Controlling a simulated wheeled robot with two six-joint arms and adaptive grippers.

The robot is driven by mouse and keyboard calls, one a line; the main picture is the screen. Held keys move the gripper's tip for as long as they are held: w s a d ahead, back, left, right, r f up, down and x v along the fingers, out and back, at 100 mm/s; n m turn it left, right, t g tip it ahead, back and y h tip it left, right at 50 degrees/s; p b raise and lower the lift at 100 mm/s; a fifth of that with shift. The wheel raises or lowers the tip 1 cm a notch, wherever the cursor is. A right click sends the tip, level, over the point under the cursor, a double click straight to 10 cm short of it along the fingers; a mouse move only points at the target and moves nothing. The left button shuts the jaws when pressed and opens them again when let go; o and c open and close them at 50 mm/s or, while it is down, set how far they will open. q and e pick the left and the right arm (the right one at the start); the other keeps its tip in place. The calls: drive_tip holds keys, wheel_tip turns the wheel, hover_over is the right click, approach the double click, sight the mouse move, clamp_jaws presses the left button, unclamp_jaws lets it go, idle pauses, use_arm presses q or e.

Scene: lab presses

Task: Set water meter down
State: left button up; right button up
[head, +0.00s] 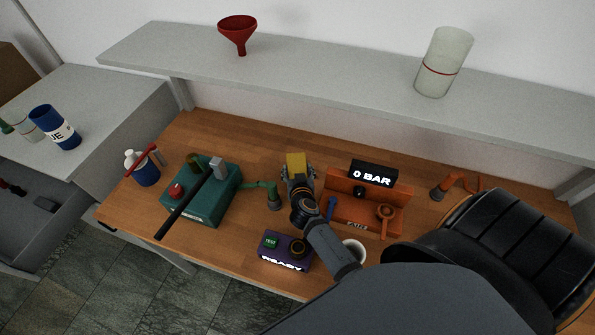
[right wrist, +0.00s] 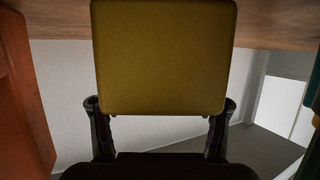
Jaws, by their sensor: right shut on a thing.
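The yellow block, which I take to be the water meter (head: 296,160), is in my right gripper (head: 298,176) over the middle of the wooden bench. In the right wrist view the water meter (right wrist: 165,55) shows as a flat yellow face between the two fingers, which are shut on its sides. I cannot tell how far its underside is from the bench. My left gripper is in neither view.
Left of the gripper is a green pump (head: 213,200) with a black lever. To the right is an orange stand (head: 370,208) with a "0 BAR" display (head: 373,174). A purple "READY" box (head: 285,254) and a white cup (head: 355,249) are near the front. A shelf (head: 330,83) runs behind.

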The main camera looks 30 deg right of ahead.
drive_tip(key=o, duration=1.4)
drive_tip(key=shift+f, duration=0.1)
